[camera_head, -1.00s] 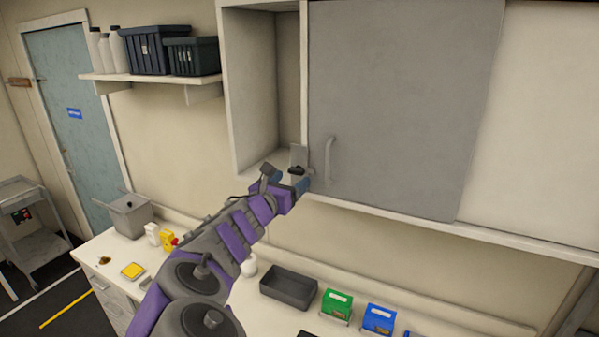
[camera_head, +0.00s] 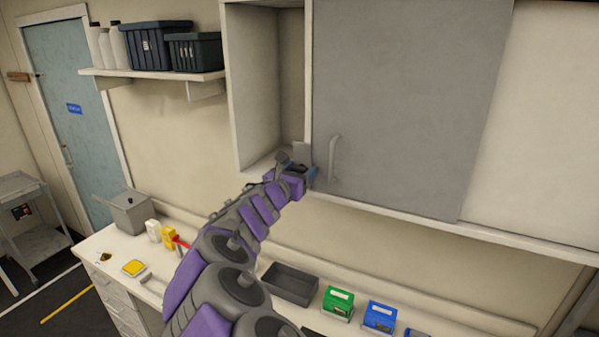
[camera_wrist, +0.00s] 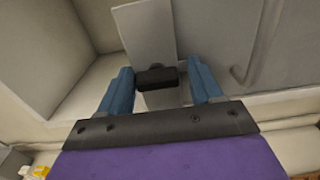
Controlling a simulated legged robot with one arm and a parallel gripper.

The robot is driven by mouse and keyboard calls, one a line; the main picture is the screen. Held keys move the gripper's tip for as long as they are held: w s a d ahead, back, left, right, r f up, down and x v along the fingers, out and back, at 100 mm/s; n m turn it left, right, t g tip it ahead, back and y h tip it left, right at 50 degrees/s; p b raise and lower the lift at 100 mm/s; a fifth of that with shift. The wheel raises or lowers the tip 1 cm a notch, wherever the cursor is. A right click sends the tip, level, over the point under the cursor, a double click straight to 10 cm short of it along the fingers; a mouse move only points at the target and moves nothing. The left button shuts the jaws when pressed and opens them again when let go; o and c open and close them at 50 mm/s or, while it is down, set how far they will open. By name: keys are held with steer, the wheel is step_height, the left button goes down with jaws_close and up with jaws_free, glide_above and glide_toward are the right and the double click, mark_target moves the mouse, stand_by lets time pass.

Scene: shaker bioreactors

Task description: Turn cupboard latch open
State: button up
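The wall cupboard has a grey door (camera_head: 400,105) with a bar handle (camera_head: 333,158) near its lower left corner. The latch shows in the wrist view as a light grey plate (camera_wrist: 146,35) with a dark knob (camera_wrist: 157,78) at its lower end. In the head view the plate (camera_head: 301,152) stands at the cupboard's lower edge, left of the handle. My gripper (camera_wrist: 162,82) has its two blue fingers apart, one on each side of the dark knob. Gaps show between the fingers and the knob. In the head view my gripper (camera_head: 308,174) largely hides the knob.
An open cupboard bay (camera_head: 268,90) lies left of the door, with its side walls near my gripper. The bench below holds a grey tray (camera_head: 290,283), a green box (camera_head: 338,302) and a blue box (camera_head: 379,316). A shelf (camera_head: 150,75) with bins is at left.

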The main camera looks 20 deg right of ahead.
steer(key=shift+a, duration=0.3)
steer(key=shift+c, duration=0.7)
steer(key=shift+s+a+r, duration=0.1)
steer(key=shift+s+a, duration=0.05)
steer(key=shift+a, duration=0.2)
steer(key=shift+c, duration=0.7)
steer(key=shift+s+a+r, duration=0.15)
steer(key=shift+s+a, duration=0.05)
steer(key=shift+s, duration=0.05)
steer(key=shift+c, duration=1.9)
